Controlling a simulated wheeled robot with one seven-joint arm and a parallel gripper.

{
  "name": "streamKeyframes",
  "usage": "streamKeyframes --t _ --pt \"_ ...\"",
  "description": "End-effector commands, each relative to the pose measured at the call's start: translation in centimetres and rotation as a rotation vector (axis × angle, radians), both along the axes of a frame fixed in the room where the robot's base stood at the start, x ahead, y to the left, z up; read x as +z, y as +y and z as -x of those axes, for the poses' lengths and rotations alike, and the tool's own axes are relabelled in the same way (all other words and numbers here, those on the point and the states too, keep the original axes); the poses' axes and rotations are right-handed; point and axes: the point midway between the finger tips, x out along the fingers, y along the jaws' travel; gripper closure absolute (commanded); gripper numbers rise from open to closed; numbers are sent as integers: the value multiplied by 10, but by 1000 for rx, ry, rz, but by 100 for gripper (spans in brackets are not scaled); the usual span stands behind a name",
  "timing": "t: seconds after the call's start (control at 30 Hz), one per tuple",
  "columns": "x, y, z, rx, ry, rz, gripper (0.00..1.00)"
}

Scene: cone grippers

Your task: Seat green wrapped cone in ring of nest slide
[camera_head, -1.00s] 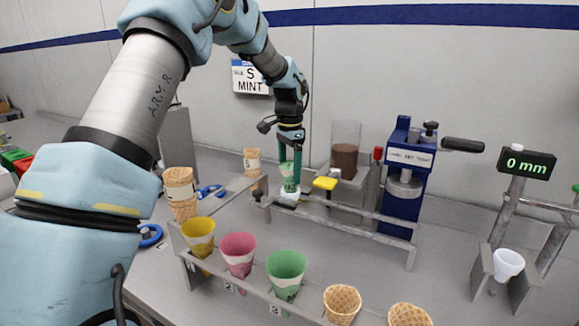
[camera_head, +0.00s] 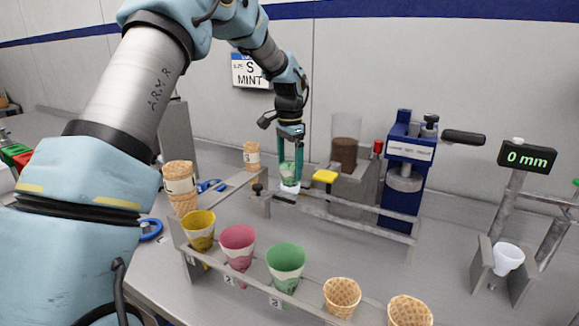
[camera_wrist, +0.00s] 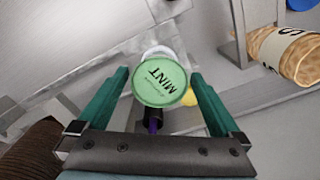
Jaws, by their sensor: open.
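A green wrapped cone (camera_head: 288,173) stands upright at the nest slide, in or just above its white ring (camera_head: 290,188). In the wrist view the cone's green lid (camera_wrist: 162,82) reads MINT, and part of the white ring (camera_wrist: 158,51) shows behind it. My gripper (camera_head: 290,165) is open around the cone, a finger on each side. In the wrist view my gripper (camera_wrist: 160,85) shows gaps between both fingers and the lid. The lid hides how deep the cone sits. The slide's rail (camera_head: 350,222) runs right toward the blue press.
In front, a rack (camera_head: 262,289) holds yellow (camera_head: 199,230), pink (camera_head: 238,245) and green (camera_head: 286,265) cones and bare waffle cones. A yellow knob (camera_head: 325,176) and the blue press (camera_head: 404,165) stand to the right. A cone stack (camera_head: 180,185) is at left.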

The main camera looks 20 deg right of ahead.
Motion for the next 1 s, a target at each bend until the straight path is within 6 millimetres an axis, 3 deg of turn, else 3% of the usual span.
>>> streamKeyframes --t 0.53,0.7,1.0 --pt "91 -1 0 0 -3 3 0" --pt "103 0 0 0 -1 2 0" --pt "104 0 1 0 0 1 0"
